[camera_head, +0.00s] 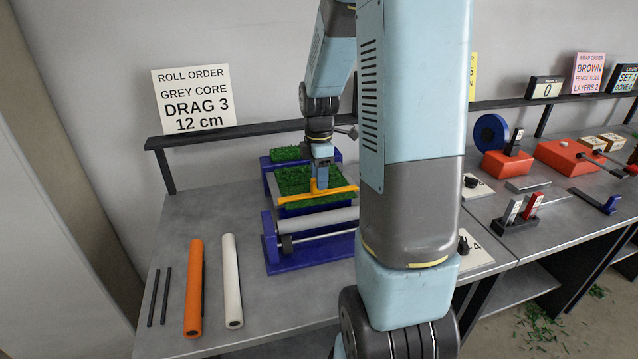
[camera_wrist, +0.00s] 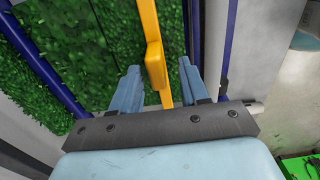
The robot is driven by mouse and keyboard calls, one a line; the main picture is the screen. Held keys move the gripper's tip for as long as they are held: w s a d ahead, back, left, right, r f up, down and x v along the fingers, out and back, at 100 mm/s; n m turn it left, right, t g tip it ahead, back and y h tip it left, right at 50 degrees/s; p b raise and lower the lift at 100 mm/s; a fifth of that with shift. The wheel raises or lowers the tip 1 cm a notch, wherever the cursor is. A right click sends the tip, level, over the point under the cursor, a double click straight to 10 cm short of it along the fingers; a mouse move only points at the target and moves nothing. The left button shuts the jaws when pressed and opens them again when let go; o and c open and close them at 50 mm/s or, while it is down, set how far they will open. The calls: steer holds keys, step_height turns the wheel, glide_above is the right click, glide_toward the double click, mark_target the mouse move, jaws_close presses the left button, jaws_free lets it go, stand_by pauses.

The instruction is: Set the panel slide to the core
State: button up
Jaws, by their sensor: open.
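A blue frame (camera_head: 290,262) on the left table holds green turf panels (camera_head: 293,182). A yellow bar (camera_head: 290,199) lies across the turf near the frame's front. A grey roller, seemingly the core (camera_head: 325,220), lies across the frame just in front of it. My gripper (camera_head: 319,184) is down at the bar's middle. In the wrist view, its two blue fingers (camera_wrist: 158,88) are apart, one on each side of the bar's yellow upright tab (camera_wrist: 155,62). I cannot tell whether either finger touches it. My arm hides the frame's right end.
The order sign (camera_head: 192,98) reads grey core, drag 3, 12 cm. An orange tube (camera_head: 194,287), a white tube (camera_head: 232,281) and two dark rods (camera_head: 159,297) lie at left. A second table at right carries red blocks (camera_head: 507,163) and levers. A shelf runs behind.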

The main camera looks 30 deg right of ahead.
step_height(320, 180, up, 11)
stand_by(0.4)
stand_by(0.4)
steer(key=s+a+r+m+t, duration=0.2)
steer(key=s+a+r+m, duration=0.2)
steer(key=s+m, duration=0.4)
steer(key=s+a+r+m+t, duration=0.3)
steer(key=s+a+r+m, duration=0.2)
steer(key=s, duration=0.7)
steer(key=a+m, duration=0.2)
steer(key=shift+m+t, duration=0.3)
steer(key=shift+m, duration=0.1)
steer(key=shift+s, duration=0.2)
